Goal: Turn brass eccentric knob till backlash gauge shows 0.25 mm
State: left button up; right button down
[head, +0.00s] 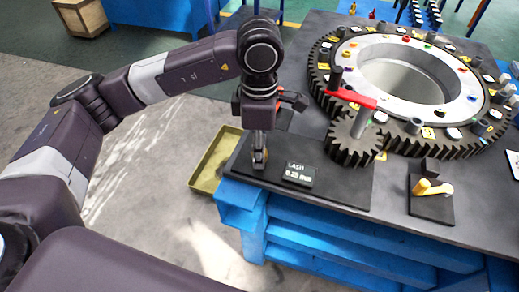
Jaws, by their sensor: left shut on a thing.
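My left gripper (260,152) points down over the dark plate at the table's near left corner and is shut on the brass eccentric knob (261,158). The fingers hide most of the knob; only a little brass colour shows between them. The backlash gauge (299,175) is a small black display just right of the gripper. It is labelled LASH and shows a value in mm that looks like 0.2 and a last digit too small to read surely. The small dark pinion gear (354,142) stands beside the large ring gear (325,85). My right gripper is out of view.
A red bar (350,97) lies over the pinion's post. A yellow handle (432,187) sits on a black block at the right. Small coloured pieces and yellow tags dot the ring gear. A yellow tray (207,172) is on the floor left of the blue bench (330,225).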

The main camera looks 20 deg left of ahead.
pick_arm(q)
jog(key=shift+w+r, duration=0.1)
jog(key=o, duration=1.2)
jog(key=shift+c, duration=0.2)
notch_tip(320, 180, up, 12)
